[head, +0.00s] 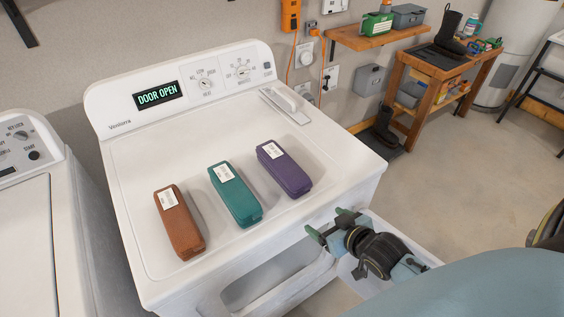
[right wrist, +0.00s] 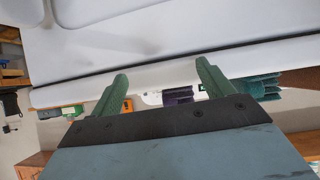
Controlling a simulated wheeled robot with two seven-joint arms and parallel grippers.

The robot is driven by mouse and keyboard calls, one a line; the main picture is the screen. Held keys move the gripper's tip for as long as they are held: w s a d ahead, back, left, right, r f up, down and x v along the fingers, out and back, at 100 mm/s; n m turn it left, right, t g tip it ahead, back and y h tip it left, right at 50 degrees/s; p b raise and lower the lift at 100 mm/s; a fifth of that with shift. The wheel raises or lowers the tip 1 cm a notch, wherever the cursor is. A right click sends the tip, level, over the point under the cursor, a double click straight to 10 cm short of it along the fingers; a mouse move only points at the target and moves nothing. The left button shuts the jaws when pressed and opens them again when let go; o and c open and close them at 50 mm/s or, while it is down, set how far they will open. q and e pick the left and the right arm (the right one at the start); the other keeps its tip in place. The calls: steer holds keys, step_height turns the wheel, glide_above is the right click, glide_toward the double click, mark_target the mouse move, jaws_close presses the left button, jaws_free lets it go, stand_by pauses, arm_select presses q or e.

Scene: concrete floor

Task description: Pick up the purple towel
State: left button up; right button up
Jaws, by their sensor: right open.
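The purple towel (head: 284,169) is an oblong folded bundle with a white label. It lies on the white dryer's top, right of a teal bundle (head: 235,195) and a brown one (head: 180,222). The right wrist view looks upside down; there the purple towel (right wrist: 178,96) shows end-on beyond the dryer's edge, between my fingers. My right gripper (head: 328,222) is open and empty. It is in front of the dryer's front edge, to the lower right of the towel and apart from it. Its green fingers frame a gap in the wrist view (right wrist: 163,72). My left gripper is out of view.
The dryer (head: 130,222) has a panel reading "DOOR OPEN" and an opening in its front. A second white machine (head: 25,210) stands at the left. A wooden shelf (head: 375,38) and workbench (head: 430,68) are at the back right. Floor (head: 500,165) is clear on the right.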

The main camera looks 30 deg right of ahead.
steer(key=t, duration=0.2)
glide_toward(296, 176)
steer(key=s, duration=0.2)
steer(key=shift+y, duration=0.4)
steer(key=x, duration=0.9)
steer(key=d+x, duration=0.1)
steer(key=x, duration=0.3)
steer(key=shift+w+a+r, duration=0.15)
steer(key=shift+w+r, duration=0.05)
steer(key=shift+w, duration=0.1)
steer(key=shift+n, duration=0.3)
steer(key=c, duration=1.2)
